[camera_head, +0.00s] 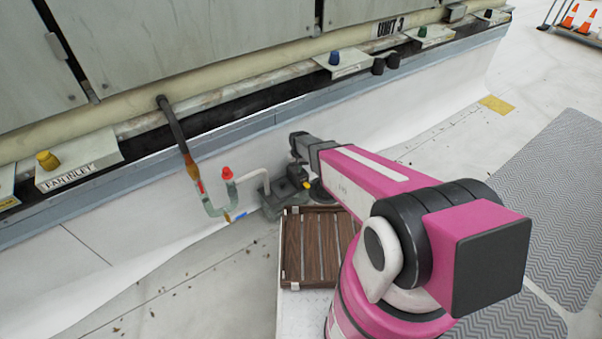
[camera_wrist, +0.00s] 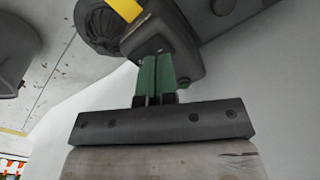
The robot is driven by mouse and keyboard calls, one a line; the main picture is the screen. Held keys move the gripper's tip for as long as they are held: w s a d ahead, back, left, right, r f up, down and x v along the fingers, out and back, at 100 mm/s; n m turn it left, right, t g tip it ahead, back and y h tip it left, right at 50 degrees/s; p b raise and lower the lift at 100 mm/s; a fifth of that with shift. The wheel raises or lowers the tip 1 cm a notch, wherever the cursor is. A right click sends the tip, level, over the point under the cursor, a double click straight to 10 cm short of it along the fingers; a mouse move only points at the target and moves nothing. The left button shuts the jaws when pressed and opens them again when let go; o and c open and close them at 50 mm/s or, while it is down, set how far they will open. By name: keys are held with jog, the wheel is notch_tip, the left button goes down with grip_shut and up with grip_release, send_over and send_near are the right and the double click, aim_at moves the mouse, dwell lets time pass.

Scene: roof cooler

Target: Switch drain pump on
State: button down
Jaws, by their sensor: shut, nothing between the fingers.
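The drain pump (camera_head: 283,198) is a grey-green unit at the foot of the white upstand, partly hidden by my arm. A pale pipe joins it, and a small yellow part (camera_head: 306,185) shows on it. In the head view the fingers are hidden.
A slatted wooden platform (camera_head: 293,252) lies just in front of the pump. A drain trap with a red cap (camera_head: 227,173) stands to its left. The cooler cabinet (camera_head: 200,45) runs along the back. Grey ridged matting (camera_head: 550,190) and open roof lie to the right.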

jog(key=shift+f, duration=1.2)
dwell(0.6)
jog(key=shift+r, duration=3.55)
jog(key=s+d+r, duration=0.9)
jog(key=r, duration=0.3)
jog(key=s+d+r, duration=0.9)
jog(key=d+r, duration=0.1)
jog(key=r, duration=0.1)
jog(key=shift+s+r+m, duration=0.35)
jog(key=shift+r+m, duration=0.05)
